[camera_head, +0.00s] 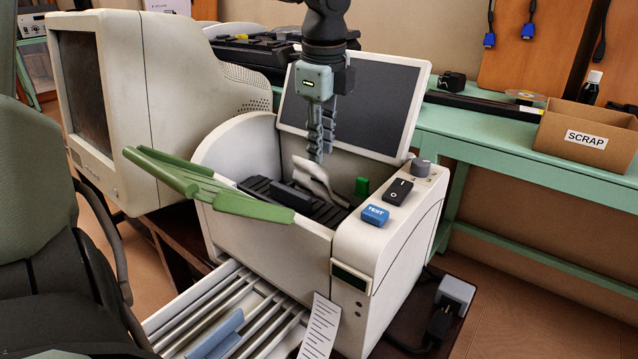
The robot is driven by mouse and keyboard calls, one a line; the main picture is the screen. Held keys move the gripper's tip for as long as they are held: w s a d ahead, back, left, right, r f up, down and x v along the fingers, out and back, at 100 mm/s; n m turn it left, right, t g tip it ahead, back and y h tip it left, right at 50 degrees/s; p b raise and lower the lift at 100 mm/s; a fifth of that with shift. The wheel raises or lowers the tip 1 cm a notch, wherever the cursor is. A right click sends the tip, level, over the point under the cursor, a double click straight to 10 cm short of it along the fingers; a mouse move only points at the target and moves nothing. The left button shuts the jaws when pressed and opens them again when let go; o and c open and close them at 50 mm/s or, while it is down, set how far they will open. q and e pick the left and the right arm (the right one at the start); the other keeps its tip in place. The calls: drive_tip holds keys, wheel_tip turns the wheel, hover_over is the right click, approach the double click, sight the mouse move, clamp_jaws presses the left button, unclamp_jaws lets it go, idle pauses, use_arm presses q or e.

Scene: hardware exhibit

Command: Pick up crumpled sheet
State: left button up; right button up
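The crumpled sheet (311,170) is pale and bent. It stands up inside the open bay of a cream printer (268,250), above dark ribbed parts. My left gripper (318,158) points straight down into the bay from above. Its fingertips are at the upper edge of the sheet and overlap it in the picture. The fingers show nearly side-on, one behind the other, so the gap between them and any hold on the sheet are unclear. The sheet's lower end is partly hidden by the bay parts. My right gripper is not in view.
A green flap (215,187) sticks out left of the bay. The raised lid (385,100) stands behind my gripper. A blue TEST button (375,214) is on the right panel. An old monitor (150,90) stands left; a cardboard SCRAP box (560,135) is on the green bench (480,140).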

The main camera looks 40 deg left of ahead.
sight(320, 166)
use_arm(q)
drive_tip(key=f, duration=0.4)
drive_tip(key=a+f, duration=0.1)
drive_tip(key=f, duration=0.1)
drive_tip(key=shift+w+f, duration=0.3)
drive_tip(key=shift+w, duration=0.1)
drive_tip(key=c, duration=0.4)
